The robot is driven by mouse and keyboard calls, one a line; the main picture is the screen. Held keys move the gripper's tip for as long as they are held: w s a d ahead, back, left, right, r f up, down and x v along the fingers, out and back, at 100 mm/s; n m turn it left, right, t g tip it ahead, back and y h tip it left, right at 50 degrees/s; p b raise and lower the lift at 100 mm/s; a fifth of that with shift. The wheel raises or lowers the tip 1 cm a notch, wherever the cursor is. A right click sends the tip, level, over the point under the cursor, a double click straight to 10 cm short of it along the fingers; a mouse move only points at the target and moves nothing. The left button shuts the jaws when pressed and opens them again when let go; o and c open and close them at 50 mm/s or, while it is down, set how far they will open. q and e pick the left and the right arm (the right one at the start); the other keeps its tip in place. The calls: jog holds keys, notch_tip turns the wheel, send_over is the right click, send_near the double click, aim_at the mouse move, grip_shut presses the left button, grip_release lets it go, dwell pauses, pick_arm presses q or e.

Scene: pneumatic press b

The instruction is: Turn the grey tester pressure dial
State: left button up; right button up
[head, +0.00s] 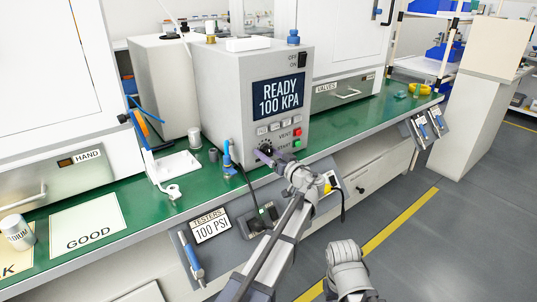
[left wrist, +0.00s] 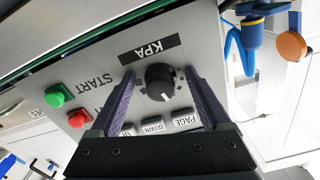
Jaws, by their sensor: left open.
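The grey tester (head: 224,95) stands on the green bench, its screen (head: 278,94) reading READY 100 KPA. Its black pressure dial (left wrist: 159,82) sits under a KPA label (left wrist: 150,49) in the left wrist view. In the head view the dial (head: 265,149) is partly hidden by my left gripper (head: 262,155). My left gripper is open, its two purple fingers (left wrist: 161,98) on either side of the dial with gaps showing. Whether the fingertips touch the panel cannot be told. My right gripper is not clearly seen; an arm link of mine shows at the bottom.
Green (left wrist: 56,95) and red (left wrist: 80,118) buttons and a row of grey buttons (left wrist: 153,125) lie close to the fingers. A blue fitting (head: 227,158) stands left of the dial. A TESTERS 100 PSI sign (head: 210,226) is on the bench front.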

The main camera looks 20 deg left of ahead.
pick_arm(q)
grip_shut()
dwell(0.8)
